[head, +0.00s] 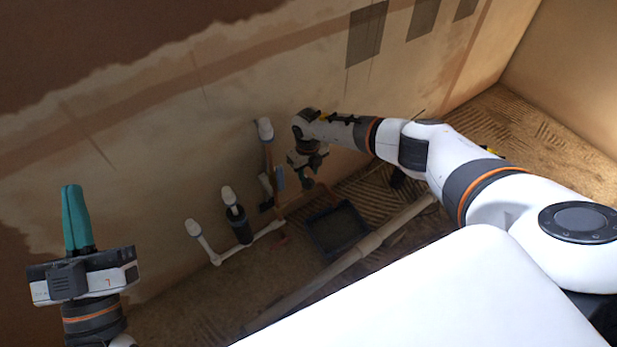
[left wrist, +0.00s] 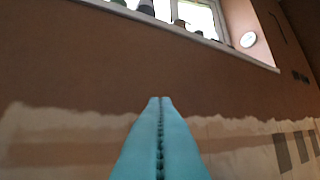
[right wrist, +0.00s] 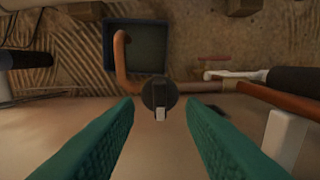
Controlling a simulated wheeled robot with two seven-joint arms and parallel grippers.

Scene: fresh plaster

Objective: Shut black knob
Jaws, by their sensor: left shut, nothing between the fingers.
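The black knob (right wrist: 160,95) is a round dark disc with a pale-tipped handle, on a copper pipe (right wrist: 125,62) in the right wrist view. My right gripper (right wrist: 160,125) is open, with its teal fingers on either side of the knob's line and nothing between them. Whether the fingers reach the knob's depth is unclear. In the head view my right gripper (head: 308,170) is beside the pipes near the wall, and the knob is too small to make out. My left gripper (head: 72,190) is shut and empty, pointing up at the left; its closed fingers fill the left wrist view (left wrist: 160,130).
A dark tray (head: 338,230) stands on the ridged floor below the pipes. White-capped pipes (head: 230,197) and a dark-sleeved pipe (head: 239,225) rise left of my right gripper. A long pale pipe (head: 350,258) lies across the floor. A window (left wrist: 200,15) shows in the left wrist view.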

